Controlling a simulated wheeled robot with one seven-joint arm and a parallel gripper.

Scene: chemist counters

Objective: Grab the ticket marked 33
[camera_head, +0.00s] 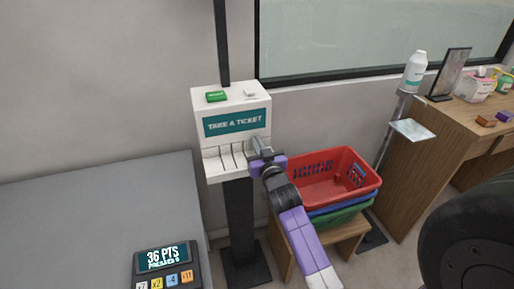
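A white ticket dispenser (237,101) with a teal "TAKE A TICKET" sign stands on a dark post. A row of narrow dark slots (225,158) crosses its lower front ledge. No ticket marked 33 can be made out, and no numbers are readable at the slots. My gripper (257,146) is at the right end of the dispenser's front, close to the ledge and partly covering it. Whether it touches the dispenser, and whether its fingers are open, cannot be told.
A green button (216,97) and a small white piece (249,93) are on the dispenser's top. A keypad (165,266) showing "36 PTS" is at lower left by a grey surface (95,215). A red basket (335,180) is right, beside a wooden desk (440,120).

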